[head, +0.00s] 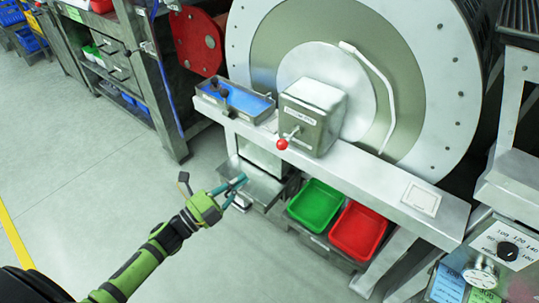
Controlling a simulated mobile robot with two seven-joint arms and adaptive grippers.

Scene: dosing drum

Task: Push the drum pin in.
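The large round drum (245,48) with a grey rim and olive ring stands behind a metal bench. A grey box (315,108) sits on the bench in front of the drum's hub. A short rod with a red ball knob (282,144) sticks out of the box's front; I take this for the drum pin. How deep it sits cannot be told. My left gripper (243,191) is below and left of the knob, well apart from it. Its teal fingers look parted, with nothing seen between them. My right gripper is not in view.
A blue-lined tray (237,97) with dark knobs sits left of the box. An open metal drawer or chute (257,185) is behind my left gripper. Green (315,205) and red (358,231) bins sit below the bench (385,190). The floor at left is clear.

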